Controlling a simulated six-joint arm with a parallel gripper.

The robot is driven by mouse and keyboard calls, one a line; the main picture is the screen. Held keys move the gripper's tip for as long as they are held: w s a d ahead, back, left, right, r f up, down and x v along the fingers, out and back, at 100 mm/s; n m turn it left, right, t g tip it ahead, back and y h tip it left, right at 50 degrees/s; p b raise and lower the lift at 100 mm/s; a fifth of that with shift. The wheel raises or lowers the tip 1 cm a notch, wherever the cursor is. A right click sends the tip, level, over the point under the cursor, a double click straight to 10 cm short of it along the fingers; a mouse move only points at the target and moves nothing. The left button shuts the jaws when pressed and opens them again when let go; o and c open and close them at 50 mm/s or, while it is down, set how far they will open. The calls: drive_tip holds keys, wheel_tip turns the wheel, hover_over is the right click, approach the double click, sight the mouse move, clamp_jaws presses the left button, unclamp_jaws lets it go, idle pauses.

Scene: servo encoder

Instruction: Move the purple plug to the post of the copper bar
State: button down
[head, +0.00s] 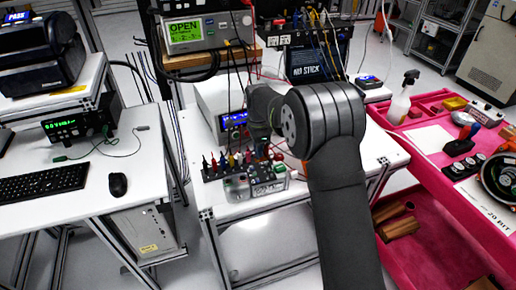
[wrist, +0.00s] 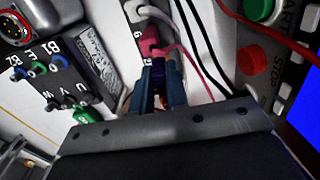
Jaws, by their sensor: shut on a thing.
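In the wrist view my gripper (wrist: 160,88) is shut on the purple plug (wrist: 158,72), a small dark purple piece mostly covered by the fingers. The grip is beside a grey strip with a pink socket (wrist: 150,40). I cannot tell whether the plug touches the strip. In the head view my arm hides much of the gripper and the plug. The copper bar and its post cannot be clearly made out in either view.
A block (wrist: 60,75) with lettered posts, a green knob (wrist: 87,115) and a red stop button (wrist: 252,60) lie around the grip. Pink, white and black leads run close by. In the head view, a row of coloured plugs (head: 225,163) stands behind a grey box (head: 255,184).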

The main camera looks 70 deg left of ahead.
drive_tip(key=shift+f, duration=0.15)
drive_tip(key=c, duration=1.3)
unclamp_jaws()
drive_tip(key=shift+c, duration=0.2)
drive_tip(key=shift+r, duration=3.5)
drive_tip(key=d+r+n, duration=0.5)
drive_tip(key=d+r, duration=0.3)
drive_tip(key=r, duration=0.3)
drive_tip(key=shift+w+d+r+n, duration=0.25)
drive_tip(key=shift+w+r+n, duration=0.1)
drive_tip(key=shift+r+n, duration=0.05)
